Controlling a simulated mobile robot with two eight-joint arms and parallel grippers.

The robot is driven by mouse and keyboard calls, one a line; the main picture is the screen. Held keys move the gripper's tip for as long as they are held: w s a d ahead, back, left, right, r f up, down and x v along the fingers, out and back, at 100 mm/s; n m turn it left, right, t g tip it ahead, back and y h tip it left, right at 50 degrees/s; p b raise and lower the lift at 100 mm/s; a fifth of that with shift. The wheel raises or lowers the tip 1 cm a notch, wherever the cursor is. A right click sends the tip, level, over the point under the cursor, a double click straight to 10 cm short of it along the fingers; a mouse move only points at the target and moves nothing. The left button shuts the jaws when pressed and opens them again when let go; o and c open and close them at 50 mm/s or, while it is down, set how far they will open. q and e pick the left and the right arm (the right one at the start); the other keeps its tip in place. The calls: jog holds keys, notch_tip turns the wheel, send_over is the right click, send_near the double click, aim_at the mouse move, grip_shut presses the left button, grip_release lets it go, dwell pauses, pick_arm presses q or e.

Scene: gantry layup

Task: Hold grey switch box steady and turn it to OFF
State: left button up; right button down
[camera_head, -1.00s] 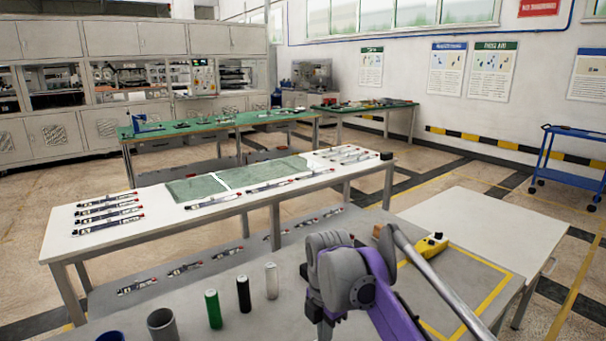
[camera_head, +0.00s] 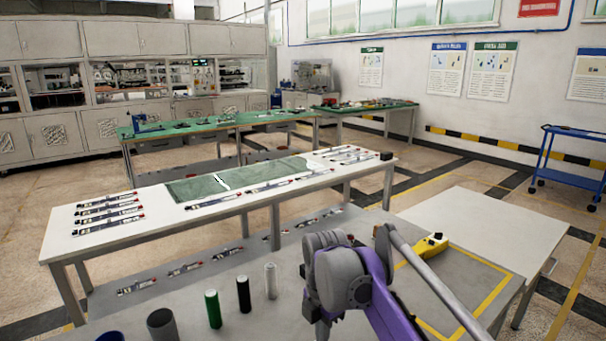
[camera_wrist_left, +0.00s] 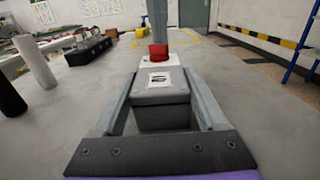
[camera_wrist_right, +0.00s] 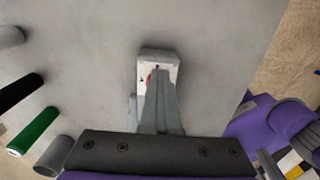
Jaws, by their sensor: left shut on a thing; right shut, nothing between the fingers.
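The grey switch box (camera_wrist_left: 160,96) sits between the two fingers of my left gripper (camera_wrist_left: 161,76), which is shut on its sides. Its far part is pale with a printed label, and a red knob (camera_wrist_left: 158,51) stands at its far end. In the right wrist view the box's pale face (camera_wrist_right: 158,56) lies under the tips of my right gripper (camera_wrist_right: 157,71). The right fingers are shut together at the red knob, which they mostly cover. Whether they touch it, and the switch's setting, I cannot tell. In the head view my arm hides the box.
Green (camera_head: 212,309), black (camera_head: 244,294) and whitish (camera_head: 271,281) cylinders stand left of my arm on the grey table (camera_head: 245,325), beside a grey cup (camera_head: 163,325). A yellow device (camera_head: 431,245) lies at the right. Table around the box looks clear.

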jog(key=shift+w+a, duration=0.3)
dwell(0.4)
jog(key=shift+w+d, duration=0.1)
jog(key=shift+w+d, duration=0.2)
jog(key=shift+r, duration=3)
jog(key=shift+s+d+f, duration=0.1)
jog(key=shift+d+f, duration=0.1)
jog(key=shift+f, duration=0.8)
jog(key=shift+s+d+f, duration=0.15)
jog(key=shift+f, duration=0.85)
jog(key=shift+s+d+f, duration=0.1)
jog(key=shift+d+f, duration=0.1)
jog(key=shift+f, duration=0.8)
